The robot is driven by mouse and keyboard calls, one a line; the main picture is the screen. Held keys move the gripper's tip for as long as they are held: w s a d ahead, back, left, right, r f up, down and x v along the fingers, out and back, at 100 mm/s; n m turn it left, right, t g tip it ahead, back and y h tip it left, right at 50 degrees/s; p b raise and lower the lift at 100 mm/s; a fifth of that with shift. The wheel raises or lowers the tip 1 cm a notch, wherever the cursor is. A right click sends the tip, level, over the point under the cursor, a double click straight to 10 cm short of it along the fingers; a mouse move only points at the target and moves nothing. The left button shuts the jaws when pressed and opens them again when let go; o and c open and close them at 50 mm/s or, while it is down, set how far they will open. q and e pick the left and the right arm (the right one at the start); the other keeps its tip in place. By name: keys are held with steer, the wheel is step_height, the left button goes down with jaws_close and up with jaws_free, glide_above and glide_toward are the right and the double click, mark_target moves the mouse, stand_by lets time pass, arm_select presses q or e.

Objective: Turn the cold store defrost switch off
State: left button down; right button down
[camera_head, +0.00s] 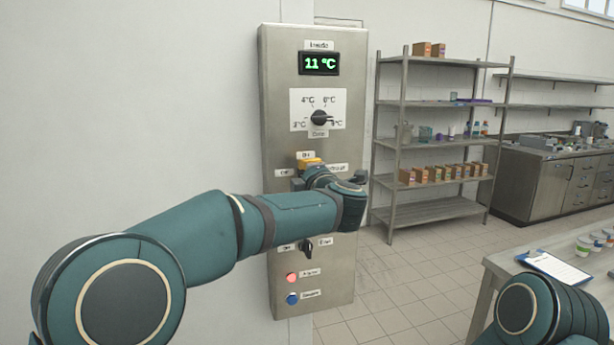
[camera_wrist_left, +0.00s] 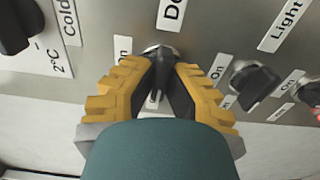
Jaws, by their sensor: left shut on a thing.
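The steel cold store control panel (camera_head: 275,105) stands upright against the wall. My left gripper (camera_head: 310,164) is at mid-panel, with its yellow fingers at the panel face. In the left wrist view the gripper (camera_wrist_left: 162,72) is shut around a switch (camera_wrist_left: 159,50) with a round metal collar, below a label (camera_wrist_left: 172,12) that begins "D" and is cut off. An "On" label (camera_wrist_left: 123,49) is beside it. The fingers cover most of the switch, so its exact setting cannot be told. My right gripper is out of view; only part of the right arm shows at lower right.
Above is a dial (camera_head: 320,117) under an 11 °C display (camera_head: 319,63). A black switch (camera_wrist_left: 254,83) by the "Light" label is close to the fingers. A red button (camera_head: 291,277) and blue button (camera_head: 292,298) are lower. A shelf rack (camera_head: 388,125) and table (camera_head: 497,262) stand right.

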arm_select(q)
steer(key=shift+r, duration=0.15)
steer(key=c, duration=1)
jaws_free()
steer(key=v, duration=1.2)
